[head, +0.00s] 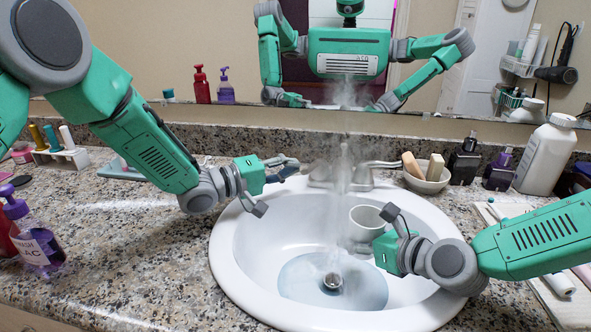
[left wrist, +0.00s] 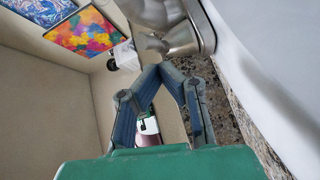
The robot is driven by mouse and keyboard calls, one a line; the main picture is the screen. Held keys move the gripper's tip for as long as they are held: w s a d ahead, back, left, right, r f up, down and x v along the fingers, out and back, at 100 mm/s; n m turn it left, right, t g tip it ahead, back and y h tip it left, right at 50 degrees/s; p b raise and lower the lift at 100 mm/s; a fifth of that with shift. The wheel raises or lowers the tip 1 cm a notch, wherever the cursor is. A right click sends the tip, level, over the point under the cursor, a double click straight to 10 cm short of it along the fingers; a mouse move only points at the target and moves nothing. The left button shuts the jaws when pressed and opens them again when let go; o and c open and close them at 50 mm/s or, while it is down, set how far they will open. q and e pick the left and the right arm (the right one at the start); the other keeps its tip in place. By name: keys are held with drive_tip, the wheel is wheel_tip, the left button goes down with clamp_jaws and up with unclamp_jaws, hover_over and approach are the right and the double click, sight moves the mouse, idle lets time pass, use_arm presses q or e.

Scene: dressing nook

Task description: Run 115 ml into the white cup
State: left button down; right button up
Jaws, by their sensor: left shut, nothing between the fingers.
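The white cup (head: 365,224) is upright over the sink basin, just right of a hazy stream of water below the tap (head: 342,178). Its inside is too unclear to show any water level. My right gripper (head: 388,228) is at the cup's right side and appears shut on it; part of its fingers is hidden. My left gripper (head: 279,184) is shut and empty beside the left side of the tap. In the left wrist view its fingertips (left wrist: 160,68) meet close to the tap's metal (left wrist: 182,40); contact is unclear.
Water lies around the drain (head: 333,282) in the white sink (head: 228,245), and steam rises to the mirror. A soap bowl (head: 427,181), dark bottles (head: 464,160) and a large white bottle (head: 546,155) stand right. A purple pump bottle (head: 35,243) stands left.

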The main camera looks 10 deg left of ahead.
use_arm(q)
drive_tip(key=a, duration=0.3)
drive_tip(key=shift+w+a+r, duration=0.15)
drive_tip(key=shift+w+r, duration=0.05)
drive_tip(key=s+a, duration=0.1)
drive_tip(key=s, duration=0.1)
drive_tip(key=s+a, duration=0.3)
drive_tip(key=s, duration=0.1)
drive_tip(key=shift+s+a+r, duration=0.2)
drive_tip(key=shift+s+a, duration=0.1)
drive_tip(key=shift+s, duration=0.05)
drive_tip(key=shift+s+a, duration=0.15)
drive_tip(key=shift+s, duration=0.1)
use_arm(e)
drive_tip(key=shift+a, duration=0.1)
drive_tip(key=shift+c, duration=0.5)
use_arm(q)
drive_tip(key=shift+s+a, duration=0.1)
drive_tip(key=shift+a, duration=0.1)
use_arm(e)
drive_tip(key=w+a, duration=0.5)
drive_tip(key=shift+a, duration=0.15)
use_arm(q)
drive_tip(key=shift+d, duration=0.2)
drive_tip(key=shift+a, duration=0.1)
